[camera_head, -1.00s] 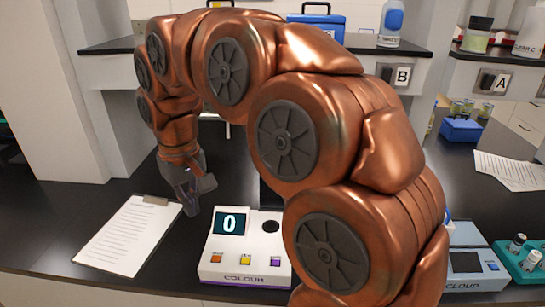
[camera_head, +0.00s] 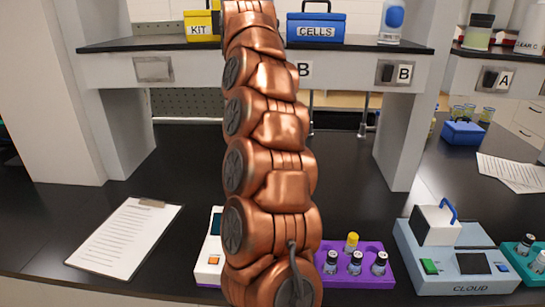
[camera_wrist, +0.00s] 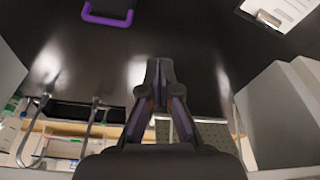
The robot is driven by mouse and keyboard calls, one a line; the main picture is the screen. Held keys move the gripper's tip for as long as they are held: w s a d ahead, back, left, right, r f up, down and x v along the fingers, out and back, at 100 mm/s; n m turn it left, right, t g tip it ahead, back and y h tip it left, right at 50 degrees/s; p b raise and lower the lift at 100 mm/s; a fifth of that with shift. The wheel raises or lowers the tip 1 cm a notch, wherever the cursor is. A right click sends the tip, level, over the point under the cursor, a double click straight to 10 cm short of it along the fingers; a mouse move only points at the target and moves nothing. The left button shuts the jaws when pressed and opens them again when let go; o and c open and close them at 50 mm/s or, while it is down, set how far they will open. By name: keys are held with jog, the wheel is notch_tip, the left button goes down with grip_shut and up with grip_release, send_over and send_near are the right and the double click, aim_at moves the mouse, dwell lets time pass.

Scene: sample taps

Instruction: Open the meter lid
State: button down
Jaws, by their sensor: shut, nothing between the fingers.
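The COLOUR meter (camera_head: 209,262) is mostly hidden behind my arm in the head view; only a strip of its white body, with part of its screen and an orange button, shows. Its lid cannot be made out there. The CLOUD meter (camera_head: 458,262) stands at right, with a white box-shaped lid (camera_head: 436,226) with a blue handle, sitting on its back left. A purple U-shaped piece (camera_wrist: 108,18) shows at the top left of the wrist view, apart from my gripper. My gripper (camera_wrist: 160,66) is shut and empty over the dark bench; the head view does not show it.
A purple rack (camera_head: 355,264) with several vials stands between the meters, and a teal rack (camera_head: 525,262) at far right. A clipboard (camera_head: 125,238) lies at left. A shelf (camera_head: 345,48) with pillars stands behind. The bench behind the clipboard is clear.

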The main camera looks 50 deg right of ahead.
jog(key=s+d+f+m+h, duration=0.1)
jog(key=s+d+m, duration=0.2)
jog(key=d, duration=0.6)
notch_tip(320, 180, down, 10)
jog(key=a+p, duration=0.1)
jog(key=shift+s+a+r, duration=0.25)
dwell(0.7)
dwell(0.3)
jog(key=shift+s+a+b, duration=0.1)
jog(key=shift+b, duration=0.35)
jog(key=s+a+h+b, duration=0.1)
jog(key=b, duration=0.3)
jog(key=shift+a+t+b, duration=0.1)
jog(key=shift+t+b, duration=0.2)
jog(key=s+a+h+b, duration=0.1)
jog(key=b, duration=0.3)
jog(key=s+a+r+t+b, duration=0.1)
jog(key=b, duration=0.3)
jog(key=shift+a+r+h, duration=0.2)
jog(key=shift+a+h, duration=0.05)
jog(key=shift+h, duration=0.15)
jog(key=s+a+t+h+b, duration=0.1)
jog(key=b, duration=0.1)
jog(key=s+a+r+b, duration=0.1)
jog(key=b, duration=0.2)
jog(key=shift+a+r+t+h+b, duration=0.2)
jog(key=shift+t+h+b, duration=0.1)
jog(key=shift+t+h, duration=0.1)
jog(key=shift+w, duration=0.1)
